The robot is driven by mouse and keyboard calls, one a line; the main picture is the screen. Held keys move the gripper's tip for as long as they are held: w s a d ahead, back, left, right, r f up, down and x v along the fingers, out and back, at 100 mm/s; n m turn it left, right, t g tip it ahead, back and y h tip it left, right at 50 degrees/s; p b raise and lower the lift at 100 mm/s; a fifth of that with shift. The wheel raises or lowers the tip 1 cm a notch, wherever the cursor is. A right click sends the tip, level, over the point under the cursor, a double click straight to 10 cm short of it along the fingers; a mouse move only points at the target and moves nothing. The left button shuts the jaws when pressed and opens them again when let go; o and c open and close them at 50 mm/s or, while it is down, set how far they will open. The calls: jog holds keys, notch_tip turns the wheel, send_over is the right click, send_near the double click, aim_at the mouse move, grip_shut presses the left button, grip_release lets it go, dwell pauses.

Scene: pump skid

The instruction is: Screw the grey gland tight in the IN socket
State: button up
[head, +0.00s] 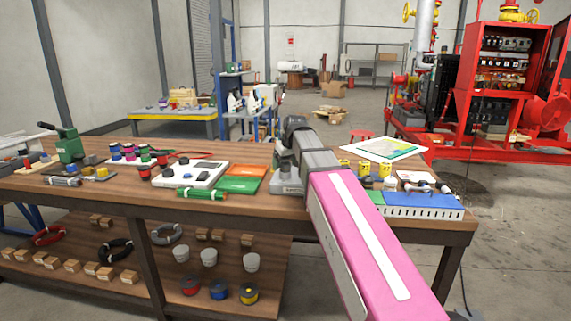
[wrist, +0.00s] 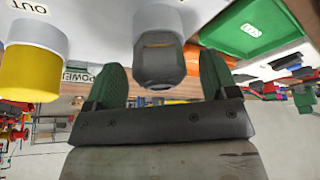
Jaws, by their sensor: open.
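In the wrist view the grey gland (wrist: 160,68) is a dark grey faceted piece. It sits at a pale grey round collar (wrist: 157,20) on a white surface. The word IN is not visible. My gripper (wrist: 161,68) is open, with one green-padded finger on each side of the gland. I cannot tell how deep the gland is seated. In the head view my arm hides the gland and my gripper.
A yellow cylinder (wrist: 32,72) stands beside the OUT label (wrist: 29,7), left of my fingers. A green tray (wrist: 250,28) is at the upper right. The bench (head: 130,205) also holds a white box (head: 208,180) and an orange tray (head: 243,170). Open floor lies beyond the bench.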

jog(key=n, duration=0.2)
jog(key=n+g+y, duration=0.1)
jog(key=n, duration=0.2)
jog(key=shift+w+y, duration=0.1)
jog(key=shift+y, duration=0.2)
jog(key=shift+n+g+y, duration=0.3)
jog(key=shift+n+g, duration=0.3)
jog(key=shift+n, duration=1)
jog(key=c, duration=1)
jog(key=m+t, duration=0.1)
jog(key=m, duration=0.2)
jog(key=shift+m+h, duration=0.4)
jog(key=m, duration=0.2)
jog(key=m+t+h, duration=0.1)
jog(key=m, duration=0.2)
jog(key=shift+h, duration=0.3)
jog(key=o, duration=1)
